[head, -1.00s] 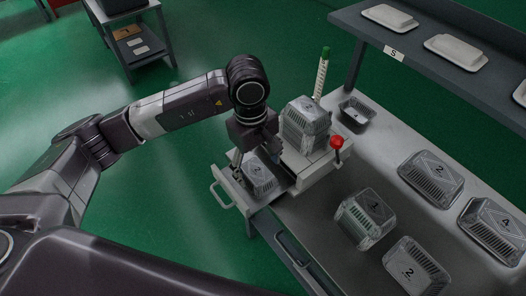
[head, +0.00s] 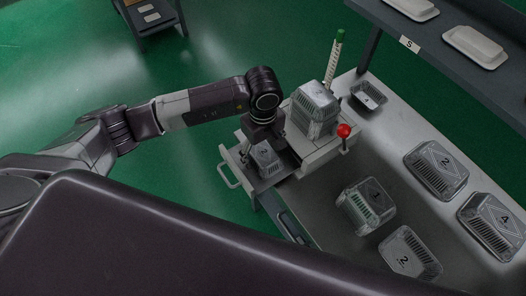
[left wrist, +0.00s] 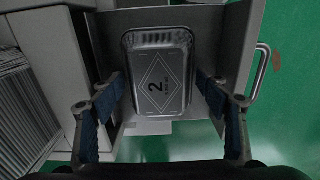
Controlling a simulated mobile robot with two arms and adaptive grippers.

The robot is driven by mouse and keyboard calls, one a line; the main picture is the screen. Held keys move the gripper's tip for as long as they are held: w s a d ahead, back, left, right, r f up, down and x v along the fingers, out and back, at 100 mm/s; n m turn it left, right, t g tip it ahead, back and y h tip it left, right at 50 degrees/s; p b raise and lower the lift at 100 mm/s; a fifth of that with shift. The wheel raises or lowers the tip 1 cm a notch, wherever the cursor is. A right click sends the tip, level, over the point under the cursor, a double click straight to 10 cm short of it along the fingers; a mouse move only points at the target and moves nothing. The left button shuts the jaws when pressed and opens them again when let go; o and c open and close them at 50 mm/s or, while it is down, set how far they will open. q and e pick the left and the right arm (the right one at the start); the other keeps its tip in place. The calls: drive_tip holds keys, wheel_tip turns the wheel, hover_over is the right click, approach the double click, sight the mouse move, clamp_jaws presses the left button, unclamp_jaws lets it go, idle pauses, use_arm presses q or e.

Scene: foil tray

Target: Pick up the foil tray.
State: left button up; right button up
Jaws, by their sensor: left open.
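A foil tray with a lid marked 2 (head: 266,160) sits in the pulled-out drawer of a pale machine, below my left gripper (head: 258,148). In the left wrist view the foil tray (left wrist: 160,100) lies flat in the drawer, its lid facing the camera. My left gripper (left wrist: 160,84) is open, with one blue-padded finger at each long side of the tray. A gap shows between the tray and the fingers. The gripper partly hides the tray in the head view. My right gripper is not in view.
The machine (head: 312,150) carries a stack of foil trays (head: 315,108) and a red knob (head: 344,130). A drawer handle (left wrist: 262,72) sticks out beside the drawer. A shelf (head: 460,62) with white trays overhangs the back.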

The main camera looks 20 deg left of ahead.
use_arm(q)
drive_tip(key=shift+w, duration=0.1)
drive_tip(key=c, duration=0.5)
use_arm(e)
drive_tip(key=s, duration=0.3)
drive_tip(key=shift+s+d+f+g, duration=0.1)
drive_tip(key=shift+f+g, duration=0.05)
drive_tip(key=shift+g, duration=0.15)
